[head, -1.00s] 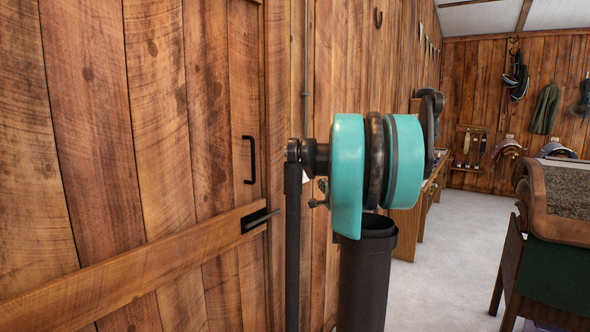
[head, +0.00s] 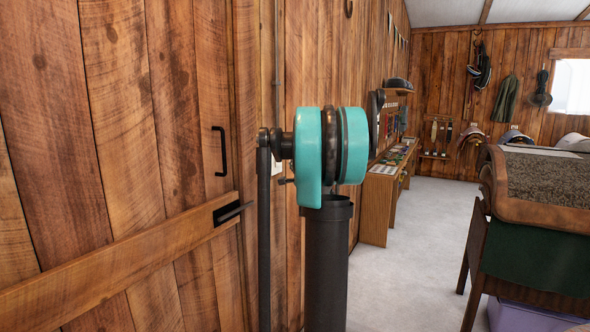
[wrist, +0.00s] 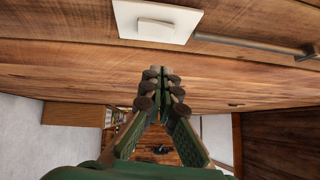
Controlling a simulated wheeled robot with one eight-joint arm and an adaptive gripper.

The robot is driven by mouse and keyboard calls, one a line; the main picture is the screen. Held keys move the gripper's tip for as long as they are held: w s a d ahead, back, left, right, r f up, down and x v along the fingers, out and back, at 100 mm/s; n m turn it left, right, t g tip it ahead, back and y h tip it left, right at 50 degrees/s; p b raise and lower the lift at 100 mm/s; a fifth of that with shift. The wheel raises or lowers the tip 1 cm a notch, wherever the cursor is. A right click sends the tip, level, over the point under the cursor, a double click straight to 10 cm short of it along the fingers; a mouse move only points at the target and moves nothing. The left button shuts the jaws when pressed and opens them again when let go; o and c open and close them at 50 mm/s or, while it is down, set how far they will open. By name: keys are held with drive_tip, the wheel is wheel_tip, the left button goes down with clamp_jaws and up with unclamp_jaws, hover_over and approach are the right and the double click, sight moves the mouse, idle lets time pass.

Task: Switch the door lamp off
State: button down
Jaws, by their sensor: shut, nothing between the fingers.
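A white square switch plate (wrist: 182,18) with a raised rocker (wrist: 156,27) is on the plank wall at the top of the wrist view. My gripper (wrist: 158,74) is shut and empty, its fingertips pointing at the wall just below the plate in the picture. They look apart from the rocker, though the exact gap is hard to judge. In the head view my arm hides the gripper and most of the plate; only a pale sliver shows behind the arm. The door lamp itself is not in either view.
A plank door (head: 130,120) with a black handle (head: 220,151) is at the left. A metal conduit (wrist: 255,45) runs along the wall beside the plate.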

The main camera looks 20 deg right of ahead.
sight(280, 157)
drive_tip(key=shift+w+a+r, duration=0.15)
drive_tip(key=shift+w+a, duration=0.2)
drive_tip(key=shift+w, duration=0.75)
drive_tip(key=shift+w+a+r, duration=0.1)
drive_tip(key=shift+w+a, duration=0.2)
drive_tip(key=shift+w, duration=0.85)
drive_tip(key=shift+w+a+r, duration=0.15)
drive_tip(key=shift+w+a, duration=0.2)
drive_tip(key=shift+w, duration=0.75)
